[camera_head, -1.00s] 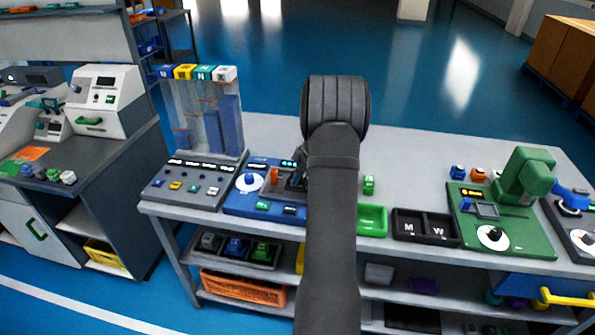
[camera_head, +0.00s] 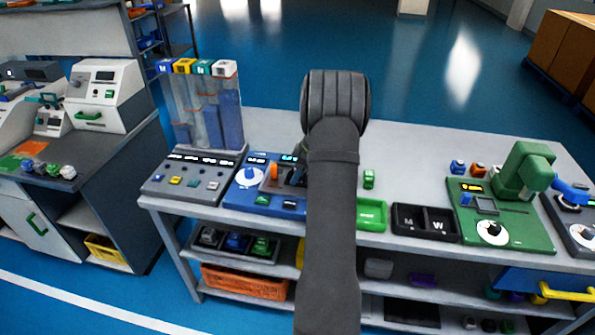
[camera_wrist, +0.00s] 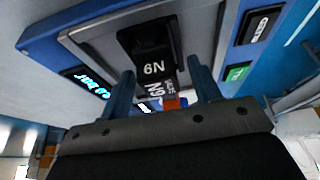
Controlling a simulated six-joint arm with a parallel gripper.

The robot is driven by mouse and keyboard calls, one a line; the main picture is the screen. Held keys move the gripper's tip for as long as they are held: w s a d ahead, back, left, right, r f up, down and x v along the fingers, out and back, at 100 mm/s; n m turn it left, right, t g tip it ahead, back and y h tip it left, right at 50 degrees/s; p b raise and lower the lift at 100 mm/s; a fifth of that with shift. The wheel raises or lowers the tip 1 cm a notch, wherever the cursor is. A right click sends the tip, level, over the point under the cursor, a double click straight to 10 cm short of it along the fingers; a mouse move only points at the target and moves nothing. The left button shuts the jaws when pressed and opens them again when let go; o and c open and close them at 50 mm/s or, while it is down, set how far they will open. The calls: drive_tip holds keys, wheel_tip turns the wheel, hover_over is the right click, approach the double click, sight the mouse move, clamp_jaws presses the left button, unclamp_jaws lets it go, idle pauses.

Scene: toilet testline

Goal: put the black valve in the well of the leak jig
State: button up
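The black valve (camera_wrist: 150,52), marked "6N", shows in the wrist view on the grey plate of the blue leak jig (camera_wrist: 52,37). It appears to sit at the jig's well, but its seating is hidden. My gripper (camera_wrist: 160,68) is open, with its two blue-grey fingers apart on either side of the valve's near end; a gap shows beside the right finger. In the head view, the leak jig (camera_head: 240,200) stands left of my arm, with a white knob and an orange part on it. My arm covers the jig's right side and the valve there.
A grey panel with tubes (camera_head: 190,180) stands left of the jig. A green tray (camera_head: 371,214), a black two-part tray (camera_head: 425,222) marked M and W, and a green machine (camera_head: 510,220) stand to the right.

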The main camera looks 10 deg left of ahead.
drive_tip(key=v, duration=1.7)
drive_tip(key=shift+d+r, duration=0.15)
drive_tip(key=x, duration=1.7)
